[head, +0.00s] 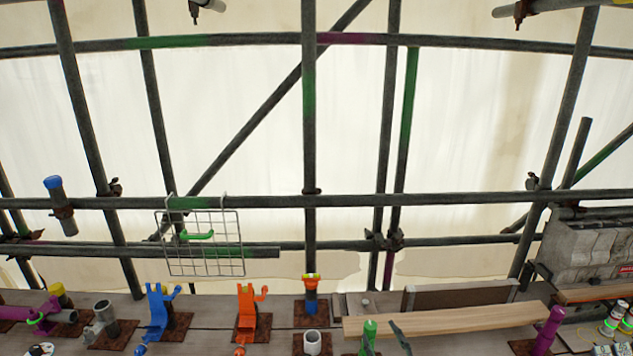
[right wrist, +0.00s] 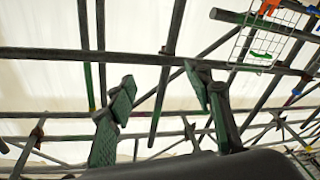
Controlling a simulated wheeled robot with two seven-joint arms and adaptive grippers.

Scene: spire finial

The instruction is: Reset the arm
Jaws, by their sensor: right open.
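My right gripper is open in the right wrist view (right wrist: 160,95). Its two dark fingers with green ribbed pads stand well apart, with nothing between them. Behind the gap are scaffold poles and pale sheeting. In the head view, only a dark fingertip of what looks like my right gripper (head: 400,340) shows at the bottom edge, in front of the plank deck. The rest of that gripper is out of frame. My left gripper is in neither view.
Scaffold poles (head: 310,130) cross before pale sheeting. A wire basket (head: 204,262) hangs left of centre. Coloured fittings, including a blue one (head: 157,312) and an orange one (head: 246,308), stand along the deck. A wooden plank (head: 450,319) lies right of centre; a grey bag (head: 590,250) is far right.

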